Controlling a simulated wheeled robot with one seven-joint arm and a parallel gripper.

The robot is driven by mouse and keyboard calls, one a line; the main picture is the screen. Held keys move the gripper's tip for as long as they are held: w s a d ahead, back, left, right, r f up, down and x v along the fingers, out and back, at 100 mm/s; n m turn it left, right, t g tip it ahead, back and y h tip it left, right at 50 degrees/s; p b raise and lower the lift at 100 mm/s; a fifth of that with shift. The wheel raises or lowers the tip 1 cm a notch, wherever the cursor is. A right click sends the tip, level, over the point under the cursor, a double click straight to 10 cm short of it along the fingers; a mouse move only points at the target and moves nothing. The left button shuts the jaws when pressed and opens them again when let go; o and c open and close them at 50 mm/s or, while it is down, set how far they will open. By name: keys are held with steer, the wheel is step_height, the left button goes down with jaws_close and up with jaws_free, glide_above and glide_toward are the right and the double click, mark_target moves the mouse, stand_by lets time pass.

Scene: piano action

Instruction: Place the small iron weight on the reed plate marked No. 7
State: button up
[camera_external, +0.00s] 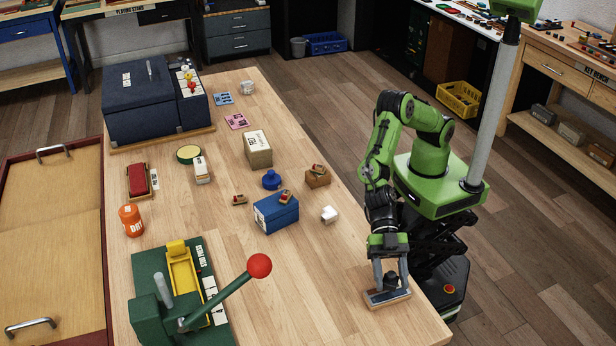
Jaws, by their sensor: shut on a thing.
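My gripper (390,284) points down at the near right corner of the wooden table, its fingers closed around a small dark piece that looks like the iron weight (391,282). Fingers and arm partly hide this piece. Just below it lies a small flat block with a wooden edge and a greyish top (376,299), which may be a reed plate. I cannot tell whether the dark piece touches this block or is part of it. No marking "No. 7" can be read in this view.
A green press (152,309) with a red-knobbed lever (259,265) stands at the front left. A blue box (275,214), a white piece (329,214) and a cardboard box (257,150) stand mid-table. The wooden table (330,270) is clear between the press and my gripper.

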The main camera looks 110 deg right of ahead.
steer(key=shift+f, duration=1.25)
steer(key=shift+b, duration=0.3)
steer(key=shift+f, duration=0.2)
steer(key=o, duration=1.2)
steer(key=shift+r, duration=0.2)
steer(key=p+v, duration=0.1)
steer(key=v, duration=1.1)
